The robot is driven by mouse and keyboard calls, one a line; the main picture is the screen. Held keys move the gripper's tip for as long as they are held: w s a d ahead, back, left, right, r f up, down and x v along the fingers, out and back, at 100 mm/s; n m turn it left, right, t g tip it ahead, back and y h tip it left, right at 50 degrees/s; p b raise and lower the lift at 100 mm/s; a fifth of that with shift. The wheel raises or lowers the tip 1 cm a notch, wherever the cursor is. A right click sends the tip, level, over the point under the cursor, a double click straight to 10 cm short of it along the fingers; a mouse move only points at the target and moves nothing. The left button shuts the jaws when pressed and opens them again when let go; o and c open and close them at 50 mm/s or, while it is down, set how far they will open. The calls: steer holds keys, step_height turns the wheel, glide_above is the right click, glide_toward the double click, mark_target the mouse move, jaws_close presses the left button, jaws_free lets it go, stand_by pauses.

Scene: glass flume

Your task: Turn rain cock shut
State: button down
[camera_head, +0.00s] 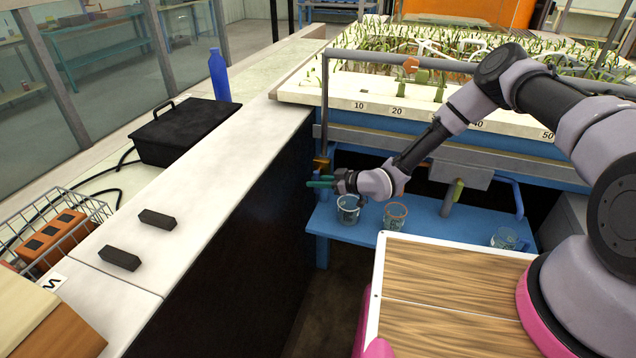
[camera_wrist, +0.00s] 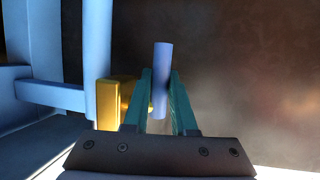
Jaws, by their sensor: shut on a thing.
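The rain cock has a brass body (camera_head: 320,164) on the grey upright pipe at the left front corner of the flume. In the wrist view, its yellow body (camera_wrist: 108,103) sits just left of my fingers, and its blue-grey lever (camera_wrist: 162,62) stands upright in the picture. My gripper (camera_head: 321,183) is at the cock, just below the brass body in the head view. Its teal fingers (camera_wrist: 161,88) are shut on the lever, one on each side.
Glass beakers (camera_head: 348,212) stand on the blue shelf (camera_head: 430,226) below my arm. The planted flume bed (camera_head: 300,88) is above and behind. A white counter (camera_head: 200,215) with a dark side wall is at the left. A wood-topped surface (camera_head: 450,280) is in front.

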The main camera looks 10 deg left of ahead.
stand_by(0.5)
steer(key=c, duration=1)
jaws_free()
steer(key=v, duration=1)
steer(key=shift+d, duration=0.4)
steer(key=shift+f, duration=0.1)
